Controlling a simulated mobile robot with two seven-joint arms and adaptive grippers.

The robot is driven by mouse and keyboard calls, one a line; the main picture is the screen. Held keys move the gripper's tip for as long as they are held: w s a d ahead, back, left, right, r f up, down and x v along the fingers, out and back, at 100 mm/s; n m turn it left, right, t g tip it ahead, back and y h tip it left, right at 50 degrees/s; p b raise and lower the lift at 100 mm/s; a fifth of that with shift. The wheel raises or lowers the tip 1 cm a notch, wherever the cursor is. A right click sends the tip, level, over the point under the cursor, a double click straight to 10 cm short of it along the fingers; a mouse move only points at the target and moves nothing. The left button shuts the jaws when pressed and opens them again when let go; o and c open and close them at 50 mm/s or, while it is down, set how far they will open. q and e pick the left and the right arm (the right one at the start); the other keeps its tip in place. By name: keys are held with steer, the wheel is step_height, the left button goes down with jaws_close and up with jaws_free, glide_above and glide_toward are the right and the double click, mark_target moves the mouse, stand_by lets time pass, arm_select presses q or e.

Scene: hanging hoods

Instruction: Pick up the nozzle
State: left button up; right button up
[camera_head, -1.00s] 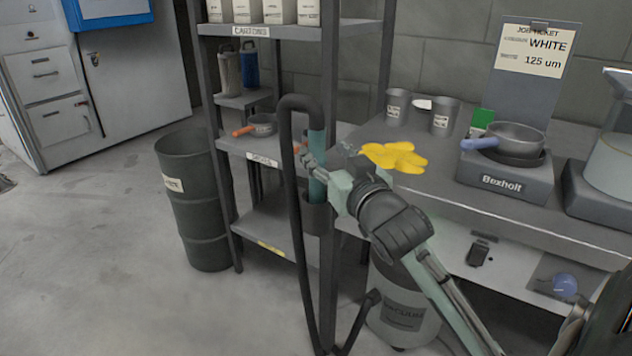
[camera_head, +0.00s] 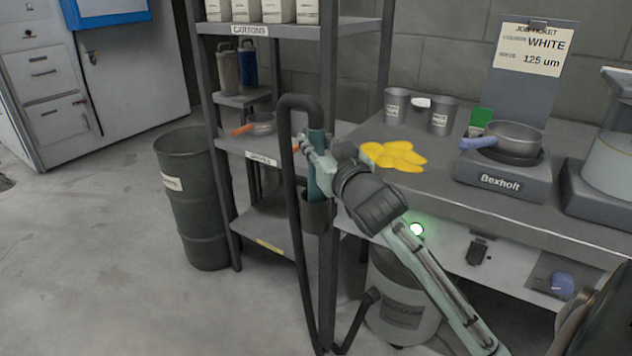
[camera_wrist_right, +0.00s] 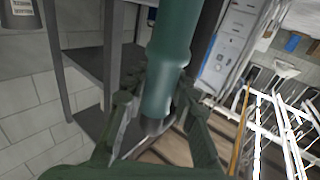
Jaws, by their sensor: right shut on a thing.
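The nozzle (camera_head: 317,183) is a teal tube on the end of a thick black hose (camera_head: 291,190). It stands upright, with its lower end in a dark cup-like holder (camera_head: 318,217) at the shelf post. My right gripper (camera_head: 314,150) is at the nozzle's upper part and shut on it. In the right wrist view the teal nozzle (camera_wrist_right: 172,65) runs between the two fingers of the right gripper (camera_wrist_right: 158,100), its far end dark. The fingers partly hide the nozzle in the head view. My left gripper is not in view.
A shelf rack with cartons (camera_head: 276,11) stands behind the hose. A dark drum (camera_head: 195,205) is left of it. The bench at right holds yellow gloves (camera_head: 393,155), cups (camera_head: 397,105) and a pan (camera_head: 514,138) on a scale. A vacuum (camera_head: 402,312) stands below.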

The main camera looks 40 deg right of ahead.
jaws_close()
steer(key=shift+r, duration=0.15)
steer(key=shift+r, duration=0.3)
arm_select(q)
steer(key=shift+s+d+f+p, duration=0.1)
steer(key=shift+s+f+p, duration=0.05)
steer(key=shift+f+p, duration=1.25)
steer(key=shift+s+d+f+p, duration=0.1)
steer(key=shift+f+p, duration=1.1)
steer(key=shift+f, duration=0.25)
arm_select(e)
step_height(320, 180, up, 27)
steer(key=shift+r, duration=0.1)
